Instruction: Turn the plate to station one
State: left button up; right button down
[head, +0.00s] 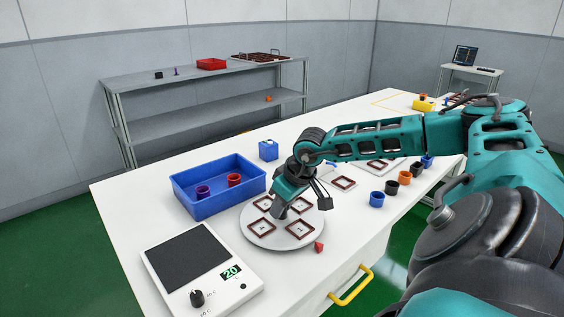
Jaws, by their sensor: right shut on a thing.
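The round light-grey plate (282,241) lies on the white table, right of the blue bin. Several dark-red square frames sit on it, including a front one (300,229) and a left one (262,228). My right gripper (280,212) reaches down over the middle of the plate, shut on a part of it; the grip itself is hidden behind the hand. A small red piece (319,247) lies by the plate's front right edge. My left gripper is not in view.
A blue bin (218,198) holding a purple and a red cup stands left of the plate. A white device (205,270) showing 20 is at the front left. Several coloured cups, including a blue one (377,199), stand in a row to the right.

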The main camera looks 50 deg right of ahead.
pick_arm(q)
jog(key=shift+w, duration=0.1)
pick_arm(e)
jog(key=c, duration=1.2)
grip_release()
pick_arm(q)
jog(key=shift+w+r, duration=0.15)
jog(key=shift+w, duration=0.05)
pick_arm(e)
jog(key=shift+o, duration=0.2)
pick_arm(q)
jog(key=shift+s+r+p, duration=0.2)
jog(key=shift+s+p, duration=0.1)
jog(key=shift+p, duration=0.05)
pick_arm(e)
jog(key=v, duration=1.3)
jog(key=shift+s+f, duration=0.1)
